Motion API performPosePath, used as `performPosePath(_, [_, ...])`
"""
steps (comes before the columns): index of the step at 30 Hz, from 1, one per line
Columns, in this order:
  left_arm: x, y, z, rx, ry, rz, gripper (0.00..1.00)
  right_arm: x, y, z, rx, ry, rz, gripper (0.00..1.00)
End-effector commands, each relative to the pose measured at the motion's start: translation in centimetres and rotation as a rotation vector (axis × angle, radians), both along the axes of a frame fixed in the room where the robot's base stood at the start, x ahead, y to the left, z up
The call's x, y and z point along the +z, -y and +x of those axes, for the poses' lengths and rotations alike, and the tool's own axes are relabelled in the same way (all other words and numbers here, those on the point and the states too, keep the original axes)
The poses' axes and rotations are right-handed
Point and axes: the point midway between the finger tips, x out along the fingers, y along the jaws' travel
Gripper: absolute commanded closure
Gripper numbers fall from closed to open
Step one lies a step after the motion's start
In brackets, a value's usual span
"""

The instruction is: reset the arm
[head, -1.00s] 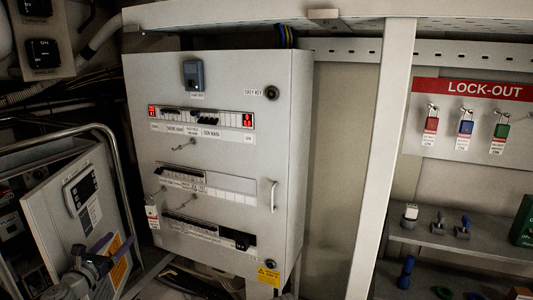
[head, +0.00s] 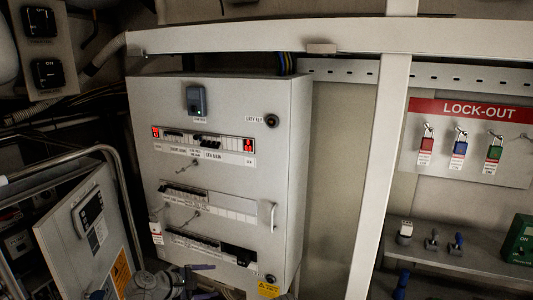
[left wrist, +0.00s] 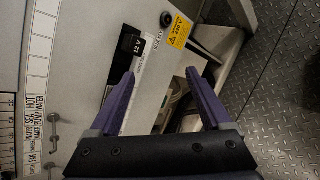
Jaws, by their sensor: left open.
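My left gripper (head: 200,268) shows at the bottom of the head view, in front of the lower part of the grey cabinet (head: 235,125). In the left wrist view its two purple fingers (left wrist: 162,80) are spread apart with nothing between them. Beyond the fingertips there are the cabinet's lower edge, a black 12 V block (left wrist: 127,40) and a yellow warning label (left wrist: 178,31). My right gripper is in neither view.
A tilted panel (head: 65,240) and a curved metal rail (head: 60,160) stand at the left. A white post (head: 378,180) rises right of the cabinet. A lock-out board (head: 470,140) with padlocks hangs above a shelf (head: 470,258). Patterned metal floor (left wrist: 285,100) shows in the left wrist view.

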Motion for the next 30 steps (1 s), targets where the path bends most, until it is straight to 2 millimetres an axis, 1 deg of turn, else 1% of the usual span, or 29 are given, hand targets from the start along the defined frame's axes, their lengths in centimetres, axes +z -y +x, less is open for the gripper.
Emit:
performPosePath(1, [0.9,3.4,-1.9,-0.147,-0.002,0.125,0.18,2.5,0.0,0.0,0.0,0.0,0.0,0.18])
performPosePath(2, [0.6,4.8,-3.0,-0.236,-0.001,0.205,0.18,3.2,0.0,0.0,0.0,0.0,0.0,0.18])
performPosePath(3, [0.2,6.5,-4.5,-0.355,0.0,0.306,0.18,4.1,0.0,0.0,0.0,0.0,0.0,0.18])
performPosePath(5, [-0.1,8.6,-6.9,-0.539,0.004,0.454,0.18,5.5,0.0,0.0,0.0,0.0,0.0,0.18])
performPosePath(6, [-0.3,9.7,-8.5,-0.662,0.008,0.547,0.18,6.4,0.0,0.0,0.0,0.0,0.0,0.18])
performPosePath(9, [-0.2,11.3,-12.3,-0.962,0.013,0.761,0.18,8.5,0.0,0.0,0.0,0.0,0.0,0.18])
performPosePath(12, [0.4,11.8,-15.3,-1.227,0.012,0.933,0.18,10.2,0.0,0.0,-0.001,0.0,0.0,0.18])
performPosePath(13, [0.7,11.8,-16.1,-1.296,0.012,0.976,0.18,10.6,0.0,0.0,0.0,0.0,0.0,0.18])
performPosePath(15, [1.2,11.7,-17.4,-1.435,0.006,1.06,0.18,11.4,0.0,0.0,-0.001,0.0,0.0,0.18])
performPosePath(18, [2.0,11.4,-18.7,-1.576,-0.002,1.142,0.18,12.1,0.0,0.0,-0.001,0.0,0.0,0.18])
performPosePath(21, [2.3,11.2,-19.3,-1.654,-0.01,1.186,0.18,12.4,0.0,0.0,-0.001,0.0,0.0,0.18])
performPosePath(23, [2.4,11.1,-19.5,-1.675,-0.014,1.199,0.18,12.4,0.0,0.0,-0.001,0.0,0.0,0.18])
performPosePath(30, [2.3,11.0,-19.5,-1.681,-0.015,1.203,0.18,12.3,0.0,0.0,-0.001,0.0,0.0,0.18])
